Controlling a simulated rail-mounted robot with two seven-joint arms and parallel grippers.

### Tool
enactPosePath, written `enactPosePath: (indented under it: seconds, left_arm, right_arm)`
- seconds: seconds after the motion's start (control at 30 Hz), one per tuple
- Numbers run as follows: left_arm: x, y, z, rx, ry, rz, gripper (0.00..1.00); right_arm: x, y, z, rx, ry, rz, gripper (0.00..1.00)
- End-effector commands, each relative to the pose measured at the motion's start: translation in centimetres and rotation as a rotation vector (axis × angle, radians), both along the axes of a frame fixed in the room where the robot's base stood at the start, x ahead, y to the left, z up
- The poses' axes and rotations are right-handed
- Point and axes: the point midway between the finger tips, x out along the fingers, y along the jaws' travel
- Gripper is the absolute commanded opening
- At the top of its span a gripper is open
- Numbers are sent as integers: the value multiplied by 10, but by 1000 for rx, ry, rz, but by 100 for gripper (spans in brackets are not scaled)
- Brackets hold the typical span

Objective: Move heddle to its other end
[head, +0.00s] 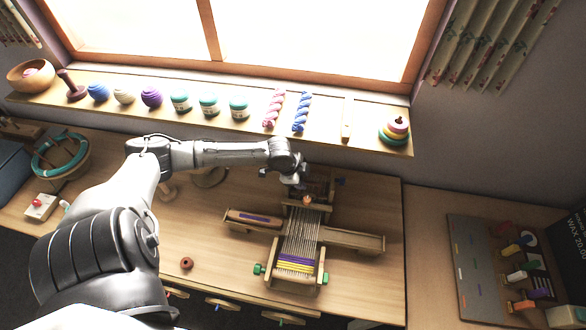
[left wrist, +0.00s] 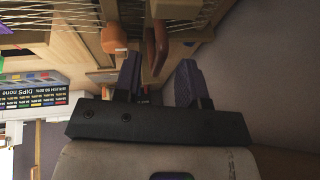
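The small wooden loom (head: 322,277) stands on the table with pale warp threads running along it and yellow and purple woven rows at its near end. The heddle appears to be the crosspiece with an orange knob (head: 307,200) near the loom's far end, partly hidden by my left gripper (head: 294,187). In the left wrist view, the orange knob (left wrist: 113,37) and a brown curved piece (left wrist: 158,45) show close to the fingers. My left gripper (left wrist: 158,82) is open, its dark fingers apart; whether they touch the brown piece I cannot tell. My right gripper is out of view.
A shuttle with purple thread (head: 253,218) lies left of the loom on a side rail. A windowsill (head: 360,136) with yarn balls, jars and skeins runs behind. A small brown ring (head: 187,263) lies front left. A board with colored pieces (head: 470,270) stands at right.

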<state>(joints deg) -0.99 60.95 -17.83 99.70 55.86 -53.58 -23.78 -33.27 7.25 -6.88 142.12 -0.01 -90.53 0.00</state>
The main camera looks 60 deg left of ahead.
Motion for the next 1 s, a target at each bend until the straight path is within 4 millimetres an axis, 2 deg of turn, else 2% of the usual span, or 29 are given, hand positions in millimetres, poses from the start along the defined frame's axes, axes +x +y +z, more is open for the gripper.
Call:
enactPosePath:
  seconds: [0.37, 0.6, 0.8, 1.0]
  left_arm:
    - [-30, 7, 64, 6, 4, -6, 38]
    - [-42, 10, 94, 4, 7, -4, 38]
    - [-48, 13, 106, 4, 5, 0, 38]
    - [-51, 13, 112, 2, 3, -2, 38]
  right_arm:
    - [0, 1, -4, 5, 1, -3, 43]
    - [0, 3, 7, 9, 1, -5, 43]
    - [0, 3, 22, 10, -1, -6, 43]
    - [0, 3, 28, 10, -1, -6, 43]
